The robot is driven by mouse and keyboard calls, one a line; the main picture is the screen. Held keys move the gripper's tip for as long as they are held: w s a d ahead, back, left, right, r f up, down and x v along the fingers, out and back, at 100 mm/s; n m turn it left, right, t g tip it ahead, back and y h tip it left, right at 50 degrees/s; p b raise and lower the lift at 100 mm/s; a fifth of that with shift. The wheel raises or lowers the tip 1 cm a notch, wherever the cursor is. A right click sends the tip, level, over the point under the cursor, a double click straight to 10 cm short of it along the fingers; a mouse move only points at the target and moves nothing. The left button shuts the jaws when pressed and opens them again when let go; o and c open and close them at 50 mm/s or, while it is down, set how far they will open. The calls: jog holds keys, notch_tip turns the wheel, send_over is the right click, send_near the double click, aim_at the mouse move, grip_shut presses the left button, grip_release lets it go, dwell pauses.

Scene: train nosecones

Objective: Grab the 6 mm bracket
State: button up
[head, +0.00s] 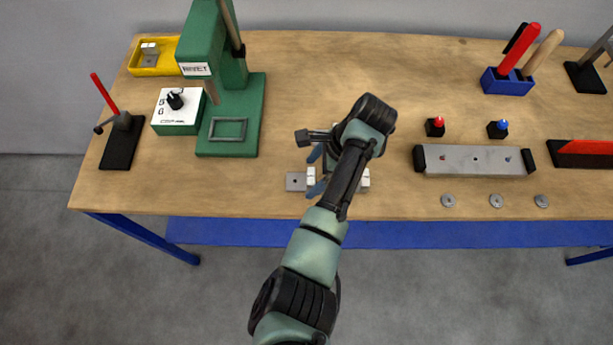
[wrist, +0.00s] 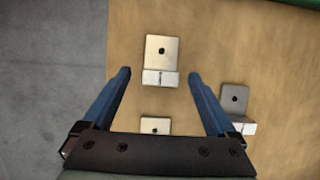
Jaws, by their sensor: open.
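Three L-shaped metal brackets lie on the bench, each with a flat plate and a pale raised block. In the wrist view, one bracket (wrist: 161,60) lies ahead of and between the fingertips, its plate with a hole facing away. A second bracket (wrist: 155,125) is partly hidden by my gripper's palm, and a third (wrist: 236,102) lies outside the right finger. I cannot read which is 6 mm. My gripper (wrist: 159,75) is open and empty above the bench. The head view shows the left bracket (head: 296,182) near my gripper (head: 313,172); my arm hides much of the others.
A green press (head: 250,110) and a control box (head: 178,112) stand to the left. A yellow tray (head: 170,70) holds another bracket. A grey bar (head: 470,160) with black ends and several washers (head: 496,201) lie to the right. The bench's front edge is close to the brackets.

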jog(key=c, duration=1.5)
jog(key=shift+o, duration=0.2)
jog(key=shift+r, duration=0.15)
notch_tip(320, 180, up, 8)
jog(key=shift+w+r, duration=0.15)
notch_tip(320, 180, up, 19)
jog(key=p, duration=2)
send_over(314, 175)
jog(key=shift+r, duration=0.25)
